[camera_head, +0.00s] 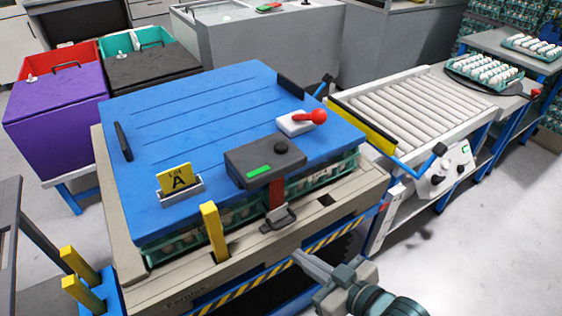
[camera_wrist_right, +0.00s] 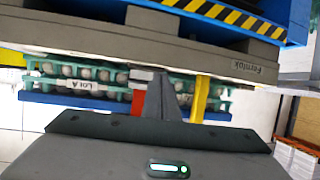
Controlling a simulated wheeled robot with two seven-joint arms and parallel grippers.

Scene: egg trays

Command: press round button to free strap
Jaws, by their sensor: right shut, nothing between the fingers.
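The round black button (camera_head: 281,147) stands on a dark grey box (camera_head: 240,165) with a green light, on the blue lid (camera_head: 200,110). A red strap (camera_head: 277,192) runs from the box down to a metal buckle (camera_head: 278,218) on the pallet edge; the strap also shows in the right wrist view (camera_wrist_right: 138,104). My right gripper (camera_head: 298,256) is shut and empty, in front of the pallet, below and apart from the button and strap. Its fingers (camera_wrist_right: 160,85) point toward the pallet side in the wrist view. My left gripper is not in view.
A yellow post (camera_head: 213,232) rises at the pallet front. Egg trays sit under the lid. A roller conveyor (camera_head: 410,110) stands right; purple and black bins stand back left.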

